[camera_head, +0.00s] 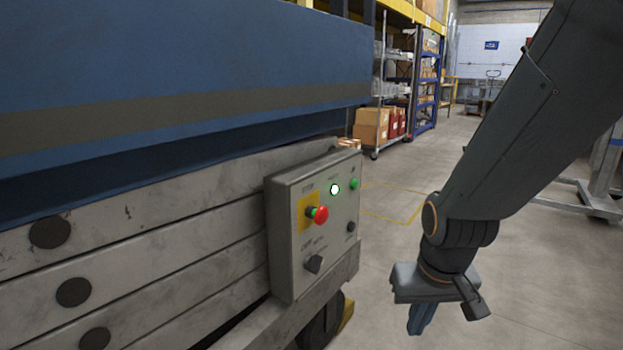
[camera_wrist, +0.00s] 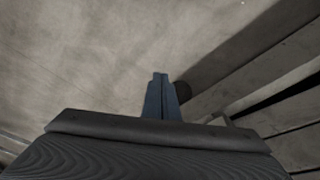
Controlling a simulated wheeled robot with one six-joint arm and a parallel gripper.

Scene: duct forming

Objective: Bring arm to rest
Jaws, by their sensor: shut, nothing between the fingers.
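My gripper (camera_head: 422,318) hangs at the end of my dark grey arm on the right side of the head view, with its blue fingers pointing down. It is over the open floor, to the right of a grey control box and apart from it. In the wrist view the blue fingers (camera_wrist: 160,80) are together with nothing between them. My arm comes down from the upper right corner of the head view and bends at the wrist.
The control box (camera_head: 283,230) has a red button (camera_head: 319,214), a lit green-white lamp (camera_head: 334,189) and a dark knob (camera_head: 313,264). It is mounted on a blue and grey machine (camera_head: 180,70) filling the left. Shelves and boxes (camera_head: 371,130) stand behind. The concrete floor (camera_head: 540,270) is clear around my gripper.

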